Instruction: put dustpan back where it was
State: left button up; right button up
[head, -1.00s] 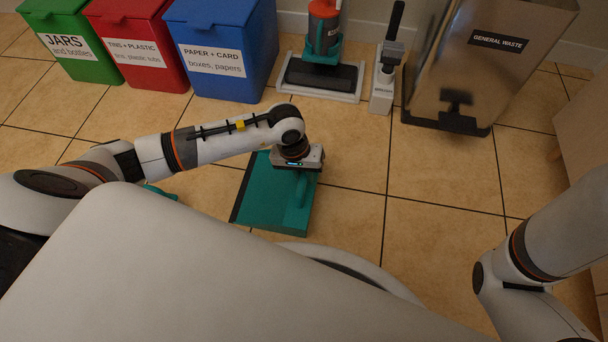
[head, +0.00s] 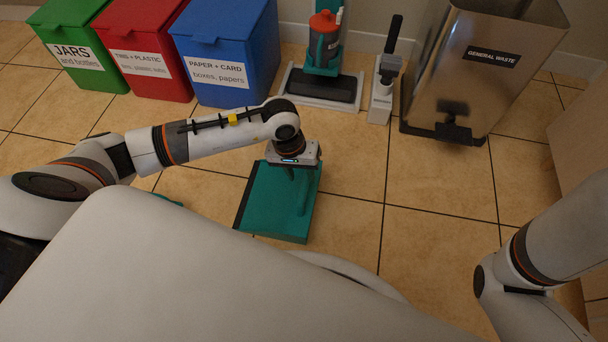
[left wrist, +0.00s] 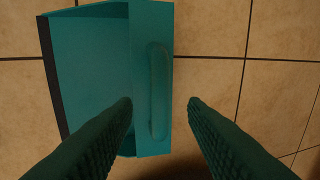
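The teal dustpan (head: 268,212) lies on the tiled floor in front of my body, with a dark lip along its left edge. Its raised handle (head: 303,190) runs along the right side. In the left wrist view the dustpan (left wrist: 90,75) fills the left half and its handle (left wrist: 158,90) is upright in the picture. My left gripper (left wrist: 160,103) is open above the dustpan, fingers apart, with the handle seen between them. In the head view the left gripper (head: 291,176) hangs over the dustpan's far part. My right arm is at the right; its gripper is out of view.
Green (head: 77,50), red (head: 140,55) and blue (head: 225,55) bins stand along the back. A vacuum cleaner (head: 322,75), a small upright grey device (head: 382,85) and a metal general waste bin (head: 480,70) stand right of them. Floor right of the dustpan is clear.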

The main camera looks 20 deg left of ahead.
pick_arm(q)
notch_tip(320, 180, up, 6)
jog(key=a+p, duration=0.1)
jog(key=p, duration=0.1)
jog(key=shift+s+r+p, duration=0.15)
jog(key=shift+r+p, duration=0.1)
jog(key=shift+p, duration=0.1)
